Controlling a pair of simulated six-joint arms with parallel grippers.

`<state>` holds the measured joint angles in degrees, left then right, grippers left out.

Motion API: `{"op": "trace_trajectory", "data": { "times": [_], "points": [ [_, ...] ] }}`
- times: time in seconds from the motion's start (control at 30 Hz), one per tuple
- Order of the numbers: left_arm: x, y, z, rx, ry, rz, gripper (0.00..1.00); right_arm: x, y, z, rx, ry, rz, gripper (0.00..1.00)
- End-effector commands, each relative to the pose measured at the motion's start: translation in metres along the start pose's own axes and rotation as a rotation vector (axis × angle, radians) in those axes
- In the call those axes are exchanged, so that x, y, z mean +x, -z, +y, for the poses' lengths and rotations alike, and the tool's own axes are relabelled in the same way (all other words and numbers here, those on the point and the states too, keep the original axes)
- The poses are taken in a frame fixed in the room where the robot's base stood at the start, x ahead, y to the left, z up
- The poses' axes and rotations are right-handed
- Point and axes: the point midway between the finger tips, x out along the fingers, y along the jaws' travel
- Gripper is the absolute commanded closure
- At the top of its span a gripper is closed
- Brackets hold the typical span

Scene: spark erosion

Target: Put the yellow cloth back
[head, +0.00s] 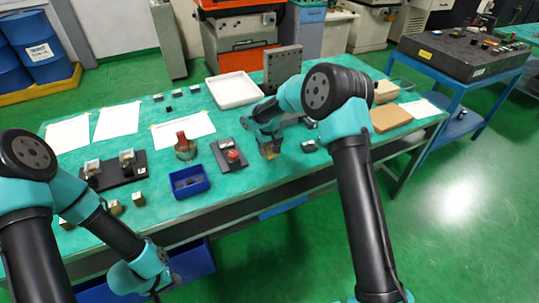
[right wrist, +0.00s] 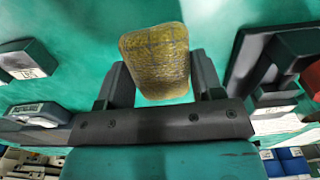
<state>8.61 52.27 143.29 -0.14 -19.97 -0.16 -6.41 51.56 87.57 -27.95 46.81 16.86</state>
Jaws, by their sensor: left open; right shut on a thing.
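The yellow cloth (right wrist: 155,65) is a worn, olive-yellow pad between the two dark fingers of my right gripper (right wrist: 162,88), which is shut on it.
A white tray (head: 235,79) and an upright grey plate (head: 283,66) stand behind. White sheets (head: 117,120) and a cardboard-coloured box (head: 391,117) flank the table.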

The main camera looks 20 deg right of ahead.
Motion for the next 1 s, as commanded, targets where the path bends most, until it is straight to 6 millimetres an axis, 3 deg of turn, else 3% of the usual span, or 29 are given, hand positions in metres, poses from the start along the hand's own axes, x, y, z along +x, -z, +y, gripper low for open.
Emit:
{"op": "trace_trajectory", "data": {
  "times": [0.2, 0.63, 0.67, 0.9, 1.0],
  "points": [
    [0.0, 0.0, 0.0, 0.0, 0.0, 0.0, 0.57, 0.03, -0.002, -0.001, -0.001, 0.001, -0.005, 0.61],
    [0.0, 0.0, 0.0, 0.0, 0.0, 0.0, 0.57, 0.035, -0.002, -0.001, -0.001, 0.001, -0.004, 0.61],
    [0.0, 0.0, 0.0, 0.0, 0.0, 0.0, 0.57, 0.035, -0.002, -0.001, -0.001, 0.001, -0.004, 0.38],
    [0.0, 0.0, 0.0, 0.0, 0.0, 0.0, 0.57, 0.035, -0.002, -0.001, -0.001, 0.001, -0.004, 0.15],
    [0.0, 0.0, 0.0, 0.0, 0.0, 0.0, 0.57, 0.035, -0.002, -0.001, -0.001, 0.001, -0.004, 0.14]
  ]
}}
